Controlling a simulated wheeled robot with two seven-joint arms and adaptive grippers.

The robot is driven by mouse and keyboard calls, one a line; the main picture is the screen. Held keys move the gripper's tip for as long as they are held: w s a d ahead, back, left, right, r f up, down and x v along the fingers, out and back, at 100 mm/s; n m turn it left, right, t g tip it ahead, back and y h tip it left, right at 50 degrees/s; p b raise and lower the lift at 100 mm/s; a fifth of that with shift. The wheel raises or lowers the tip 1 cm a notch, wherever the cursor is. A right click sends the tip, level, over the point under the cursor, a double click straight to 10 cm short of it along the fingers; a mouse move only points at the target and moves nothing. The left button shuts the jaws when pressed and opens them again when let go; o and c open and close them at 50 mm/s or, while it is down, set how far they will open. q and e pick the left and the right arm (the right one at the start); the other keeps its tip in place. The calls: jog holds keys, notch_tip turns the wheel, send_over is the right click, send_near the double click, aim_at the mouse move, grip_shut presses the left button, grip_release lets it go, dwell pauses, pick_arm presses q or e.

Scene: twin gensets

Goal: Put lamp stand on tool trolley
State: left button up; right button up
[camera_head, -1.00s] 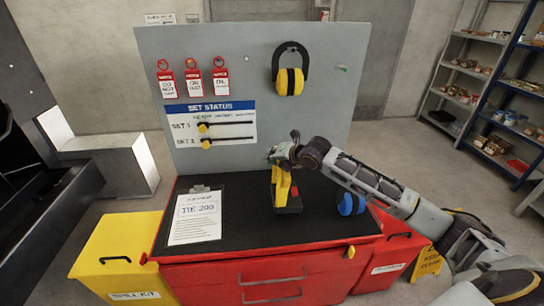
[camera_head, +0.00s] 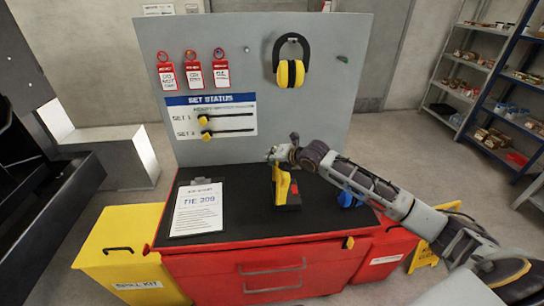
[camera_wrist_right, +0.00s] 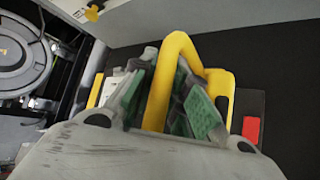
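The lamp stand, yellow with a dark base and a red patch (camera_head: 281,186), stands upright on the black top of the red tool trolley (camera_head: 245,226), right of the clipboard. My right gripper (camera_head: 276,156) is at the top of the lamp stand. In the right wrist view its green-padded fingers (camera_wrist_right: 168,92) lie on both sides of the yellow tube of the lamp stand (camera_wrist_right: 180,48), very close to it. Whether they press on it I cannot tell. The red patch also shows there at the right. My left gripper is not in view.
A clipboard (camera_head: 197,209) lies on the trolley's left part. A blue object (camera_head: 347,199) sits right of the lamp stand, partly behind my arm. A grey board (camera_head: 310,120) with tags and yellow earmuffs (camera_head: 290,73) rises behind. A yellow spill kit bin (camera_head: 118,262) stands at left.

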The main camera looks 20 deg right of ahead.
jog(key=o, duration=0.3)
jog(key=shift+d+f, duration=0.1)
jog(key=shift+f, duration=0.05)
jog(key=shift+o, duration=0.2)
jog(key=shift+s+d+r, duration=0.1)
jog(key=shift+s+r, duration=0.1)
jog(key=shift+b+v, duration=0.65)
jog(key=shift+v, duration=5.1)
